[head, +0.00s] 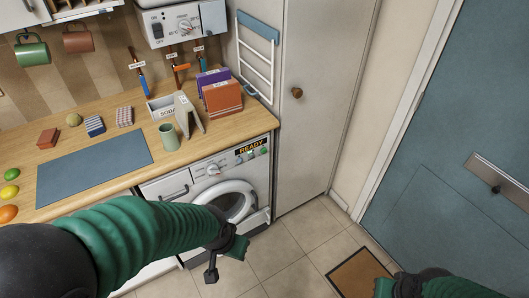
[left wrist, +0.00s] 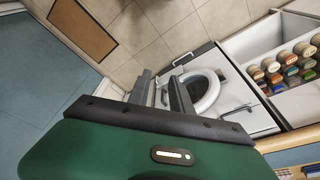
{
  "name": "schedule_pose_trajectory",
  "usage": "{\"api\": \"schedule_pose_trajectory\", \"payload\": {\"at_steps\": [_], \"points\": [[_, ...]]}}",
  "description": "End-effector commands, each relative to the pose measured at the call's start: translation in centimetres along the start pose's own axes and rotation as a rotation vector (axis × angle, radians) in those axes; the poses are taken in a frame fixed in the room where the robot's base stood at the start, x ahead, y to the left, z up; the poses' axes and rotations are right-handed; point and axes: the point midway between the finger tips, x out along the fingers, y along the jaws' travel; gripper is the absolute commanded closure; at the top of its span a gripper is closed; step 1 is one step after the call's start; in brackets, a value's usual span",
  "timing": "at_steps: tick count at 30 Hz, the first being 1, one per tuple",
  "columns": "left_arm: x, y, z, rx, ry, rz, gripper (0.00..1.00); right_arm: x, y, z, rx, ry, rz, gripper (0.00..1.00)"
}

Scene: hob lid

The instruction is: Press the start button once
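The white washing machine (head: 160,190) stands under the counter, with a dark display reading READY (head: 253,146) in orange. A green button (head: 264,151) sits at the right end of its panel, beside other small buttons (head: 245,156); their labels are too small to read. The round door (head: 232,203) also shows in the left wrist view (left wrist: 204,92). My left gripper (head: 226,259) is in front of the machine, below the panel. Its fingers (left wrist: 161,93) are apart and empty. My right gripper (head: 384,288) is at the bottom edge, partly cut off; its fingers are unclear.
The wooden counter (head: 235,125) above the machine holds boxes, a green mug (head: 169,137) and a blue-grey mat (head: 95,167). A tall cabinet (head: 320,90) stands right of the machine. An open drawer of jars (left wrist: 290,68) shows in the left wrist view. Tiled floor (head: 300,232) is free ahead.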

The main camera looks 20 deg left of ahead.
Motion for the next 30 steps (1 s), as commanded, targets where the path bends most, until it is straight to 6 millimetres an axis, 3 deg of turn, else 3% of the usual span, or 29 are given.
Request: {"api": "schedule_pose_trajectory", "payload": {"at_steps": [6, 30], "points": [[0.0, 0.0, 0.0, 0.0, 0.0, 0.0, 1.0, 0.0, 0.0, 0.0, 0.0, 0.0, 0.0, 1.0], [0.0, 0.0, 0.0, 0.0, 0.0, 0.0, 1.0, 0.0, 0.0, 0.0, 0.0, 0.0, 0.0, 1.0]]}}
